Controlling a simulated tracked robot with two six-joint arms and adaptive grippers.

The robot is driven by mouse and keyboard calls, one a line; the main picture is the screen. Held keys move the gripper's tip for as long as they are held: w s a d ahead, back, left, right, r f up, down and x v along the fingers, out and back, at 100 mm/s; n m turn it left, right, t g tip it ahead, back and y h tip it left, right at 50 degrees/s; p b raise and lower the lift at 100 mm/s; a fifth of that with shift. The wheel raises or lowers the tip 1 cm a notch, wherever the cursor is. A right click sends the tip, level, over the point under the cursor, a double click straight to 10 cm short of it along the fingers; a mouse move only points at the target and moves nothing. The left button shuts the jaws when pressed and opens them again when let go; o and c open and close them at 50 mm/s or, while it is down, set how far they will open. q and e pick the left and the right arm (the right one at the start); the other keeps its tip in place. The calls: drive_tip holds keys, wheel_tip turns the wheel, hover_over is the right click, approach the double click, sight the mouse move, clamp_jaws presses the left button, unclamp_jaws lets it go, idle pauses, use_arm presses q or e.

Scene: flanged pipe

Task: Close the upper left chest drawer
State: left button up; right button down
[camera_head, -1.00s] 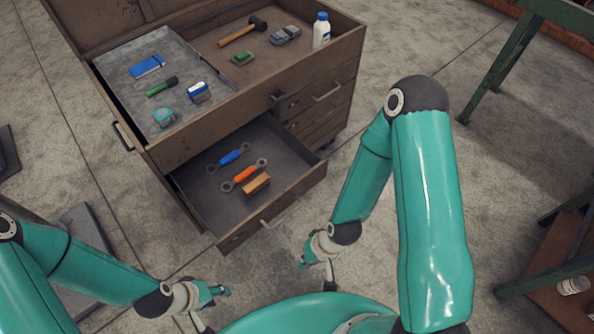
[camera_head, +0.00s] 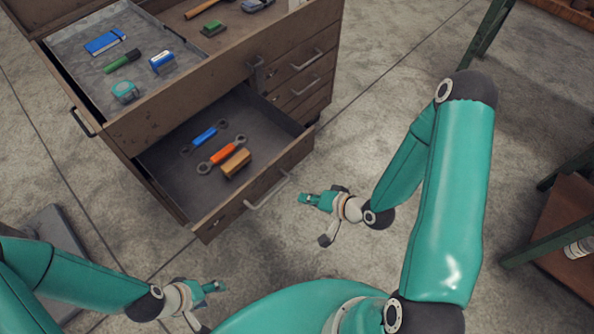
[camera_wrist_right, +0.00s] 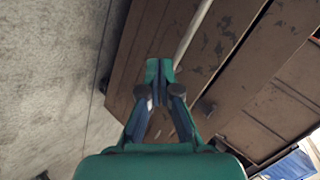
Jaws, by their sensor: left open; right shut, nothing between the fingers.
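The wooden chest's upper left drawer (camera_head: 272,188) is pulled out in the head view. In it lie a blue wrench (camera_head: 205,138), an orange wrench (camera_head: 221,151) and a tan block (camera_head: 235,163). Its metal handle (camera_head: 266,191) is on the front panel. My right gripper (camera_head: 305,198) is shut and empty, just right of the drawer front, pointing left towards it. In the right wrist view the shut fingers (camera_wrist_right: 159,70) appear over a brown wooden face and beside a metal bar. Contact cannot be told. My left gripper (camera_head: 219,287) is open and empty, low in front of the chest.
The chest top holds a grey tray area (camera_head: 85,75) with a blue notebook (camera_head: 104,41), a green-handled tool (camera_head: 122,61) and small items. Shut drawers with handles (camera_head: 307,60) are at right. A green-legged table (camera_head: 560,240) stands far right. Open floor lies between.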

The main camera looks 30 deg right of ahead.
drive_tip(key=d+r+m+t+y+b, duration=0.1)
drive_tip(key=d+r+m+t+b, duration=0.1)
drive_tip(key=d+m+t+b, duration=0.5)
drive_tip(key=n+b, duration=0.1)
drive_tip(key=b, duration=0.4)
approach(289, 151)
drive_tip(key=shift+t, duration=0.4)
drive_tip(key=b+x, duration=0.4)
drive_tip(key=b, duration=0.1)
drive_tip(key=f+b+x, duration=0.1)
drive_tip(key=b+x, duration=0.1)
drive_tip(key=b, duration=0.1)
drive_tip(key=shift+w+a, duration=0.1)
drive_tip(key=shift+w, duration=0.05)
use_arm(q)
wheel_tip(289, 151, down, 23)
drive_tip(key=shift+f, duration=0.15)
use_arm(e)
drive_tip(key=shift+w+a, duration=0.1)
drive_tip(key=shift+w, duration=0.3)
